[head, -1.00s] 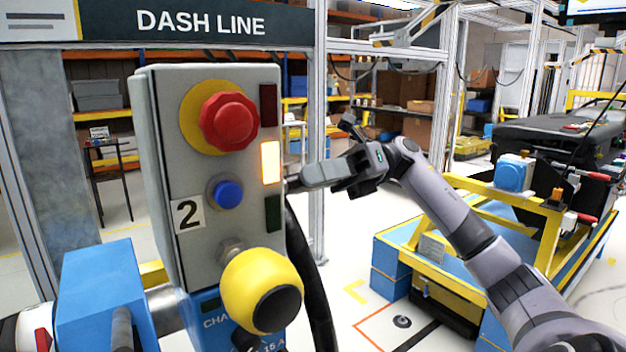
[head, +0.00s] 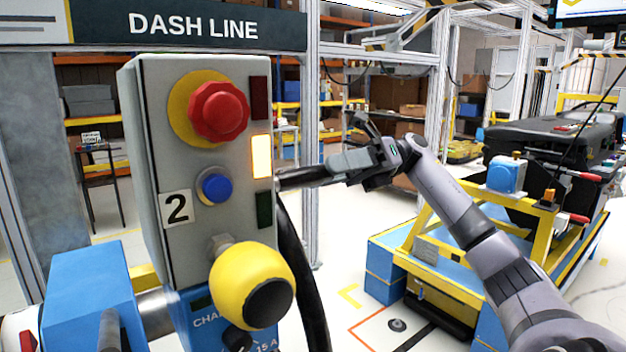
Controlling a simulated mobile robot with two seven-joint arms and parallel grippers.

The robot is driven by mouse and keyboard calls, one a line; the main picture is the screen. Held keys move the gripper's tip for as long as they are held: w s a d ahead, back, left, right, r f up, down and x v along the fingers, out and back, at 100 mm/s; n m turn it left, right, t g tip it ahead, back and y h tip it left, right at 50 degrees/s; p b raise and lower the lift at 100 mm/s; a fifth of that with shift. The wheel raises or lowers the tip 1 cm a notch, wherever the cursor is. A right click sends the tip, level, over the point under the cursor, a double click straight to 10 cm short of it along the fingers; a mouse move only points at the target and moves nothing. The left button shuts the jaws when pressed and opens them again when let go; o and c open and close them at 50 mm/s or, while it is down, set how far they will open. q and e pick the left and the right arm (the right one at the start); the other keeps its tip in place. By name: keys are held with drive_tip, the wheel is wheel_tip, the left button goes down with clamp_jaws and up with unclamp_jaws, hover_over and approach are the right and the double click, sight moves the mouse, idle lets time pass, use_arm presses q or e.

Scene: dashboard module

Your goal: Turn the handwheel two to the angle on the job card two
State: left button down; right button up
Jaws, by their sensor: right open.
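No handwheel marked two and no readable job card two can be made out. A grey control box (head: 208,140) with a "2" label (head: 176,208) stands close in front at the left. It carries a red lobed knob (head: 219,112) on a yellow disc, a blue button (head: 216,188) and a yellow ball-shaped knob (head: 240,280) with a dark end. My right gripper (head: 325,150) is open and looks empty, just right of the box. One finger points left toward the box's edge; whether it touches is unclear. My left gripper is not in view.
A lit lamp (head: 261,157) is on the box. A black cable (head: 303,265) hangs beside it. A blue block (head: 85,300) is at lower left. A yellow-framed cart (head: 440,262) with a black dashboard module (head: 545,139) stands right. Small tables and shelves are behind.

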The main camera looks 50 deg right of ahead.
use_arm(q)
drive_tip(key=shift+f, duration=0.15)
use_arm(e)
drive_tip(key=shift+v, duration=1.2)
